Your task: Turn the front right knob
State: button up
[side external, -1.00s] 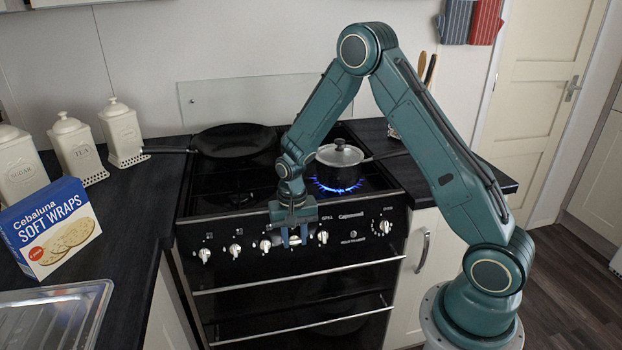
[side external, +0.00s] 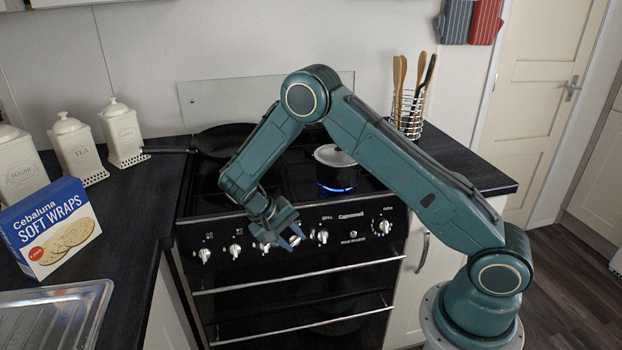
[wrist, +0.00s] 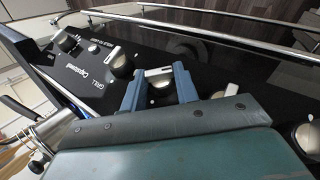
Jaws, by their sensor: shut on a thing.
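My gripper (side external: 291,237) is at the middle of the cooker's front panel, tilted over in the side view. In the wrist view its two blue fingers (wrist: 158,76) are shut on a silver-faced knob (wrist: 159,83), one finger on each side. My gripper hides this knob in the side view. It sits between a visible knob (side external: 265,247) on its left and another (side external: 322,236) on its right. A lidded pot (side external: 334,156) stands on the front right burner, partly behind my arm. A blue flame (side external: 335,188) shows under it.
Other knobs line the panel, including a larger one (side external: 383,227) at the far right. An oven rail (side external: 300,274) runs just below. A black frying pan (side external: 225,140) sits at the back left. A wraps box (side external: 50,228) and canisters (side external: 74,145) stand on the left worktop.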

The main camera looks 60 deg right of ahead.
jog(key=shift+w+a+f+n+g+h, duration=0.1)
jog(key=shift+n+g+h, duration=0.2)
jog(key=shift+h, duration=0.3)
jog(key=o, duration=1)
jog(key=shift+c, duration=0.2)
jog(key=v, duration=0.7)
jog(key=shift+w+a, duration=0.15)
jog(key=shift+a, duration=0.05)
